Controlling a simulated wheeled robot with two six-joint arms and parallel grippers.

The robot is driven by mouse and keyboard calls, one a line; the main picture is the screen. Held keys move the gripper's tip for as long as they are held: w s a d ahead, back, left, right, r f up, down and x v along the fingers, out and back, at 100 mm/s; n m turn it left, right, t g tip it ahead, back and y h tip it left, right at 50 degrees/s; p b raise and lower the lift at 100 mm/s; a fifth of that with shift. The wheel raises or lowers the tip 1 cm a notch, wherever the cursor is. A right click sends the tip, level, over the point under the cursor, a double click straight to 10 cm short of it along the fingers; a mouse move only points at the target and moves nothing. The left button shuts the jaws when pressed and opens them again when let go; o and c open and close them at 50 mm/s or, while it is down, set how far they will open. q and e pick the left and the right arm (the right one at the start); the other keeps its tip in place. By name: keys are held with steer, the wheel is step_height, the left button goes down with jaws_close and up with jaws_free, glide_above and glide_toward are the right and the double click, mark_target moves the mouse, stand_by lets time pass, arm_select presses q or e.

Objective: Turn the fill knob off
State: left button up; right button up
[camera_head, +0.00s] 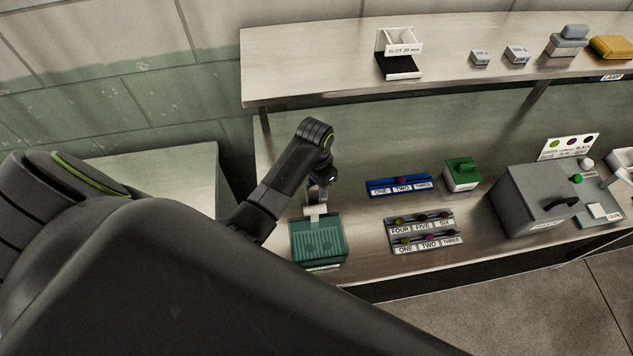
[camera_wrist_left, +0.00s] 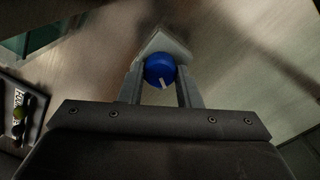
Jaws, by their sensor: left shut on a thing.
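The fill knob, a round blue knob (camera_wrist_left: 158,67) with a white pointer mark, sits in front of a pale angular block (camera_wrist_left: 165,44) in the left wrist view. The pointer mark faces the bottom of the picture, slightly to the right. My left gripper (camera_wrist_left: 160,80) has its two fingers on either side of the knob and is shut on it. In the head view my left gripper (camera_head: 317,193) is just behind the green ribbed box (camera_head: 319,240), and the knob cannot be made out there. My right gripper is in neither view.
Right of the green box are a labelled rack (camera_head: 424,232), a blue rack (camera_head: 398,187), a small green box (camera_head: 462,174) and a grey machine with a black handle (camera_head: 535,199). A shelf (camera_head: 320,65) overhangs the bench's back. My dark arm hides the lower left.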

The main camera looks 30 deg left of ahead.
arm_select(q)
steer(key=n, duration=0.4)
steer(key=shift+n, duration=0.3)
stand_by(0.3)
steer(key=shift+r, duration=0.1)
steer(key=o, duration=1)
steer(key=shift+c, duration=0.2)
